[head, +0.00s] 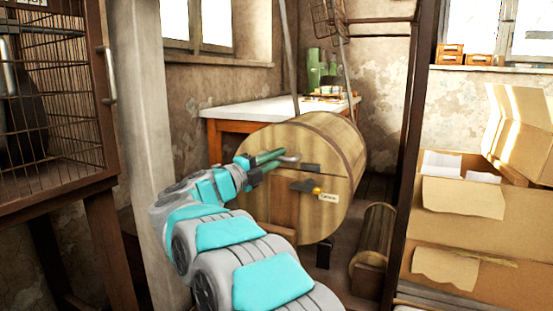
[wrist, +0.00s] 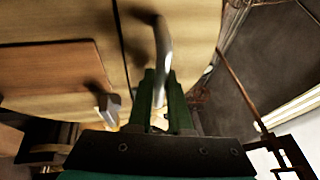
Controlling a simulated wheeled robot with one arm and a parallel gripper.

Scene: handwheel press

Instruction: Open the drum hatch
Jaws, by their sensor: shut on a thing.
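The wooden drum (head: 345,165) lies on its side with its round end facing me. A darker brown square hatch panel (head: 285,208) is on that end, with a dark latch (head: 304,186) and a yellow piece near its upper right corner. The panel also shows at left in the wrist view (wrist: 50,68); I cannot tell whether it stands ajar. My gripper (head: 277,159) is at the upper part of the drum's end. Its green fingers (wrist: 160,100) are shut on a curved grey metal handle (wrist: 163,45), above the hatch panel in the head view.
A white-topped table (head: 265,108) stands behind the drum. A wire cage cabinet (head: 60,110) and a pale post (head: 145,130) are on the left. A dark upright post (head: 412,150) and cardboard boxes (head: 470,225) are on the right. A small tag (head: 328,197) hangs by the latch.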

